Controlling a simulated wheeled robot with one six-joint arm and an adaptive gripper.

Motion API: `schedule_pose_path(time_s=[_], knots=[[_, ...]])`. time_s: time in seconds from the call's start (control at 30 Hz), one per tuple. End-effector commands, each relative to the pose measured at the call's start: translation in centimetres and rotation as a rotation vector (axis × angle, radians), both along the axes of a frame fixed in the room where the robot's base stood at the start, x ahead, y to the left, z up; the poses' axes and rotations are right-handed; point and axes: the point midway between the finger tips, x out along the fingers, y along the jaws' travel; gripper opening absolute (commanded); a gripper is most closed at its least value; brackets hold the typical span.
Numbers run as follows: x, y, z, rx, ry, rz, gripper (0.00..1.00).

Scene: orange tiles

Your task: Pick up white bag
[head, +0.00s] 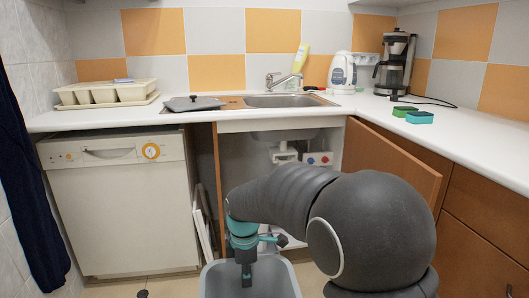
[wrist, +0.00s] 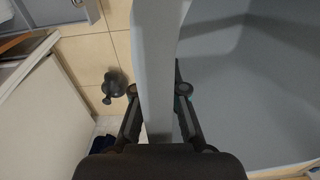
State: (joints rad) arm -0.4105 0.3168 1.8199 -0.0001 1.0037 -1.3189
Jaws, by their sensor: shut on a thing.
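My gripper (head: 246,278) points down at the rim of a grey tub (head: 284,276) on the floor in front of the open sink cabinet. In the wrist view, my gripper (wrist: 158,120) has one finger on each side of the tub's pale grey rim (wrist: 156,60), shut on it. The tub's inside (wrist: 250,90) shows to the right, and the part in view is bare grey. I cannot make out a white bag for sure in either view. A small white patch in the cabinet is mostly hidden behind my arm.
A white dishwasher (head: 122,210) stands left of the tub. The open cabinet door (head: 392,165) is on the right. A small dark object (wrist: 113,86) lies on the tiled floor beside the tub. A dark cloth (head: 30,180) hangs at the far left.

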Motion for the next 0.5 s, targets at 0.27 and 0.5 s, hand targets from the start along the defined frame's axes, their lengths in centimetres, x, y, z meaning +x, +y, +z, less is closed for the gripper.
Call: schedule_pose_path(time_s=[0.27, 0.5], knots=[[0.5, 0.2, 0.1, 0.000, 0.000, -0.109, 0.00], [1.2, 0.5, -0.2, 0.000, 0.002, -0.265, 0.00]])
